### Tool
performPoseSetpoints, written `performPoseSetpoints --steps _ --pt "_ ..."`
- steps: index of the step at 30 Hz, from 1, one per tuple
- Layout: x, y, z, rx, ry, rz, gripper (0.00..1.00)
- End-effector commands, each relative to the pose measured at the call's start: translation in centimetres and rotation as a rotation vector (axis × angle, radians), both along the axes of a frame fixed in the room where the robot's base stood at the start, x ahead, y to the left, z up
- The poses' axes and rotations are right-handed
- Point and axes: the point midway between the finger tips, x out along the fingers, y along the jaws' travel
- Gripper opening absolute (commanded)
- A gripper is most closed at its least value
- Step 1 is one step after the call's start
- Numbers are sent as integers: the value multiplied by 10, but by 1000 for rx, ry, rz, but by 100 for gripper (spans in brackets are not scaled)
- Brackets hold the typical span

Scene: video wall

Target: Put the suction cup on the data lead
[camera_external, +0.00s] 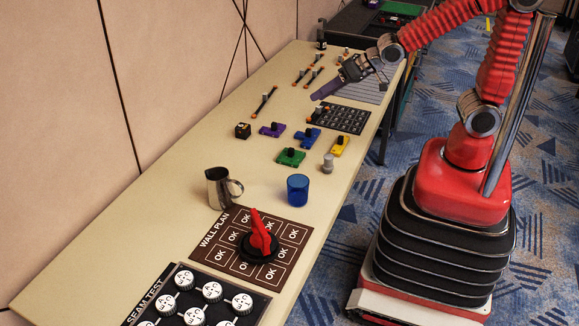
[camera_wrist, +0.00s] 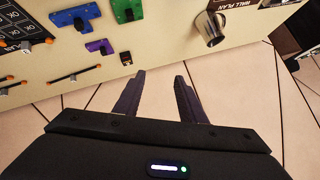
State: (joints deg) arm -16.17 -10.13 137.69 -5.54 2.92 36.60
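A red-handled black suction cup (camera_external: 262,242) stands on the brown WALL PLAN board (camera_external: 296,222) near the front of the table. Several thin dark leads with orange ends lie farther back, one of them at mid-table (camera_external: 264,102); I cannot tell which is the data lead. My gripper (camera_external: 318,95) is above the table, near the leads and far from the suction cup. In the wrist view its two fingers (camera_wrist: 158,76) are apart with nothing between them.
A metal jug (camera_external: 218,188) and a blue cup (camera_external: 298,190) stand behind the WALL PLAN board. Green (camera_external: 291,157), blue (camera_external: 306,137), purple (camera_external: 271,129) and yellow (camera_external: 340,146) pieces lie mid-table. A SEAM TEST board (camera_external: 250,306) is at the front. The wall runs along the left.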

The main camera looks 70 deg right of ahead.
Motion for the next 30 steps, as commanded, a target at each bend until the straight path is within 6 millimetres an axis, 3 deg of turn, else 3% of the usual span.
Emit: performPoseSetpoints --steps 6,15,24,30 --pt "-42 -53 21 -129 62 5 37" --pt "-116 -107 37 -277 177 54 37" --pt "-191 -136 43 -370 289 131 37" --pt "-206 -139 42 -385 313 153 37"
